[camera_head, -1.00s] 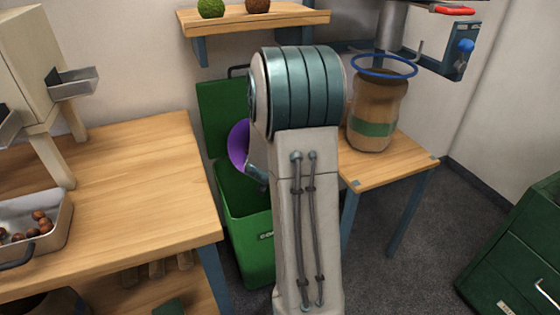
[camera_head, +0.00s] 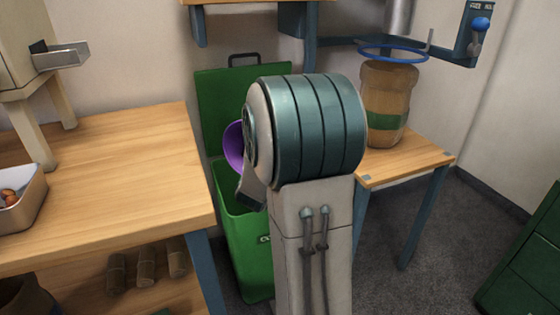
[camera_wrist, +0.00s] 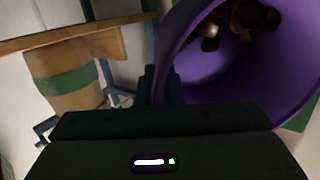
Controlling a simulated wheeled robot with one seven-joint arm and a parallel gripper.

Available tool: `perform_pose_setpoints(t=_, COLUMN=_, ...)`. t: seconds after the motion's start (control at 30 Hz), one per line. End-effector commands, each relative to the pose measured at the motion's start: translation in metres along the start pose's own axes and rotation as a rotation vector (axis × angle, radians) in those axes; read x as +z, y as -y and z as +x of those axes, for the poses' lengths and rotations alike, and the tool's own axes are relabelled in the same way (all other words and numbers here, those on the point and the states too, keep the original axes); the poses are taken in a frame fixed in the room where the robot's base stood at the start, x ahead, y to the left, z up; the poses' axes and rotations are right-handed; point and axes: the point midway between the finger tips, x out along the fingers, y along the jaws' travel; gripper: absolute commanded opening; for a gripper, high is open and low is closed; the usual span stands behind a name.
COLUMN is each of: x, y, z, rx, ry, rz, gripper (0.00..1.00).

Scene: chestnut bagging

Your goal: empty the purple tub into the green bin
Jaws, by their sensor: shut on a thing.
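The purple tub (camera_head: 234,147) is held above the open green bin (camera_head: 246,235), largely hidden behind my arm in the head view. In the wrist view the tub (camera_wrist: 205,65) fills the upper right, with several brown chestnuts (camera_wrist: 250,18) inside it near the top of the picture. My gripper (camera_wrist: 160,88) is shut on the tub's wall. In the head view the gripper's fingers are hidden by my arm. The bin's lid (camera_head: 240,95) stands raised against the wall. The inside of the bin is mostly hidden.
A wooden workbench (camera_head: 120,185) stands left of the bin, with a metal tray (camera_head: 25,205) of chestnuts on it. A small table (camera_head: 410,160) at right carries a brown sack (camera_head: 388,110) under a blue ring (camera_head: 392,53). A green cabinet (camera_head: 530,250) is at far right.

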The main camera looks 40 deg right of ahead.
Motion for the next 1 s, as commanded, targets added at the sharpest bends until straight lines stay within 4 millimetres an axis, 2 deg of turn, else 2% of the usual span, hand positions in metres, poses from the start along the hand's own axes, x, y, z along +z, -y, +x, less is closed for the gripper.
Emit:
perform_pose_setpoints(t=0.03, x=0.008, y=0.000, z=-0.001, rx=-0.001, ry=-0.022, rz=-0.003, gripper=0.00)
perform_pose_setpoints(t=0.13, x=0.010, y=0.001, z=-0.004, rx=-0.003, ry=-0.067, rz=-0.011, gripper=0.00)
perform_pose_setpoints(t=0.6, x=0.008, y=0.006, z=-0.025, rx=-0.011, ry=-0.348, rz=-0.069, gripper=0.00)
perform_pose_setpoints(t=1.0, x=0.005, y=0.006, z=-0.032, rx=-0.012, ry=-0.441, rz=-0.085, gripper=0.00)
